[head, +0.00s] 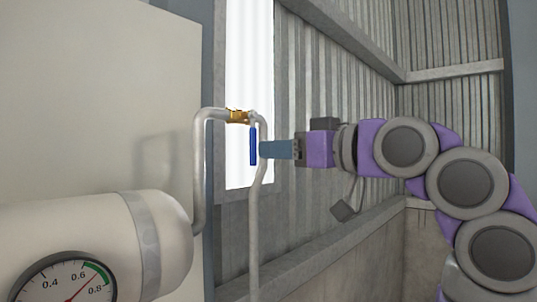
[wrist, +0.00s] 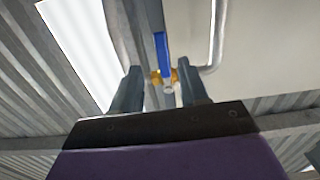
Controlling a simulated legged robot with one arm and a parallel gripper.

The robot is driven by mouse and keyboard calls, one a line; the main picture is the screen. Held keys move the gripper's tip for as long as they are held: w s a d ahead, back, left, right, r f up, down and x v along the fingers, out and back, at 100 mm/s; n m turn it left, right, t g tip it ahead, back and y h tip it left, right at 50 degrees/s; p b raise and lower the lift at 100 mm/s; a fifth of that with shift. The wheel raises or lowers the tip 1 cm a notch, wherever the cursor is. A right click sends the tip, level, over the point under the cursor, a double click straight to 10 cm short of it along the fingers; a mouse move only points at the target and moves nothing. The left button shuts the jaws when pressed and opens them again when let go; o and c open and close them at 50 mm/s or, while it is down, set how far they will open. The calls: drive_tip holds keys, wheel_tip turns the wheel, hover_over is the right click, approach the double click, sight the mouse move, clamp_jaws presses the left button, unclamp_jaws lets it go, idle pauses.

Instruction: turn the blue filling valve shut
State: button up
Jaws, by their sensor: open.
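The blue filling valve has a brass body (head: 238,116) on a grey pipe and a blue lever handle (head: 253,146). In the head view the handle hangs straight down from the valve, alongside the vertical pipe. My gripper (head: 264,150) points left at the handle, with its fingertips close beside it; contact cannot be told. In the wrist view my gripper (wrist: 157,82) is open, and the blue handle (wrist: 162,55) and brass body (wrist: 166,76) show between and beyond the two fingers.
The cream tank (head: 100,235) with a pressure gauge (head: 68,280) stands at the lower left. A grey pipe (head: 201,165) rises from it to the valve, and another pipe (head: 254,230) runs down. A bright window (head: 237,60) and corrugated wall lie behind.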

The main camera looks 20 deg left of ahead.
drive_tip(key=b+v, duration=0.2)
drive_tip(key=v, duration=0.8)
drive_tip(key=shift+w+d+f+m+h+b, duration=0.6)
drive_tip(key=shift+w+d+m, duration=0.7)
drive_tip(key=shift+w+m, duration=1)
wheel_tip(320, 180, down, 29)
drive_tip(key=s+m+g+h+b, duration=0.2)
drive_tip(key=m+g+h+b, duration=0.1)
drive_tip(key=m+h, duration=0.4)
drive_tip(key=s+d+f+g+h+b, duration=0.1)
drive_tip(key=s+d+f+g+h, duration=0.1)
drive_tip(key=s+d+f, duration=0.3)
drive_tip(key=s+d+f+m+g+h+b, duration=0.1)
drive_tip(key=s+d+f+h, duration=0.2)
drive_tip(key=s+f, duration=1.1)
drive_tip(key=s+d+f+m+g+h, duration=0.1)
drive_tip(key=s+d+f, duration=0.6)
drive_tip(key=f, duration=0.9)
drive_tip(key=s+g+h, duration=0.1)
drive_tip(key=s+h, duration=0.1)
drive_tip(key=s, duration=0.1)
drive_tip(key=shift+d+g+b, duration=0.3)
drive_tip(key=shift+d+b, duration=0.05)
drive_tip(key=shift+b, duration=0.05)
